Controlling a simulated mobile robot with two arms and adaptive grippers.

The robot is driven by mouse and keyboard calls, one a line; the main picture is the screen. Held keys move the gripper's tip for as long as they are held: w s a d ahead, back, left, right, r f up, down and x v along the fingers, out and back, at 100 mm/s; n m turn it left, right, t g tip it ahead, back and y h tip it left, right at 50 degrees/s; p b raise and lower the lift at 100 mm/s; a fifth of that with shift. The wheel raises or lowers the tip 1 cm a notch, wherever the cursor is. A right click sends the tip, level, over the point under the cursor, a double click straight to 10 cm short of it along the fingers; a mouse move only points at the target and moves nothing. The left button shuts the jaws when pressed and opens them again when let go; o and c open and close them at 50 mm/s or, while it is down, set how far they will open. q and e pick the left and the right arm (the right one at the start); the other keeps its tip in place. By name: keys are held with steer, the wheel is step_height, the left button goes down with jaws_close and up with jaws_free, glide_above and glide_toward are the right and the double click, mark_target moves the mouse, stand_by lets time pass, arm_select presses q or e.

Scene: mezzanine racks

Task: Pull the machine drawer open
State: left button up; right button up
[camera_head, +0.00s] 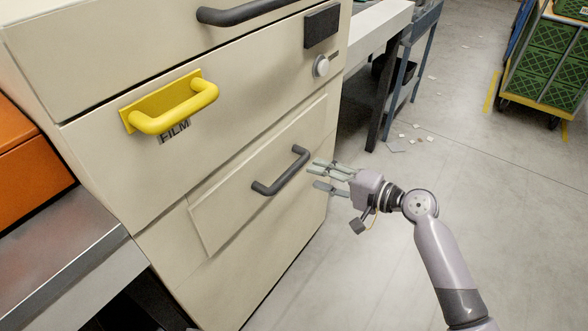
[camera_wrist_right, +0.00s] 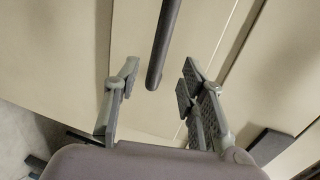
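The cream machine (camera_head: 110,50) has several drawer fronts. One drawer (camera_head: 235,115) carries a yellow handle (camera_head: 172,108) with a "FILM" label under it, and its front is flush with the machine. Below it a panel (camera_head: 225,205) carries a dark bar handle (camera_head: 280,172). My right gripper (camera_head: 318,174) is open and empty, just right of this dark handle. In the right wrist view a dark bar (camera_wrist_right: 164,45) lies ahead between the open fingers (camera_wrist_right: 158,80), with no visible contact. My left gripper is not in view.
Another dark handle (camera_head: 245,10) is at the top. A round knob (camera_head: 321,66) and black box (camera_head: 321,26) sit on the machine's right side. A metal surface (camera_head: 65,255) and orange box (camera_head: 25,150) stand left. The floor right is mostly clear; a cart of green crates (camera_head: 545,65) stands beyond.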

mark_target(297, 170)
steer(key=x, duration=0.6)
steer(key=shift+w+a+f+b, duration=0.1)
steer(key=shift+w+a+b, duration=0.05)
steer(key=shift+a+b, duration=0.2)
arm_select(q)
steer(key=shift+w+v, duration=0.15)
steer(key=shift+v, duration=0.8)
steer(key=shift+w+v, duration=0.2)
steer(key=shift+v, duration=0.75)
arm_select(e)
steer(key=shift+x, duration=0.8)
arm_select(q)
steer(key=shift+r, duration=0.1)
arm_select(e)
steer(key=shift+d, duration=0.1)
jaws_close()
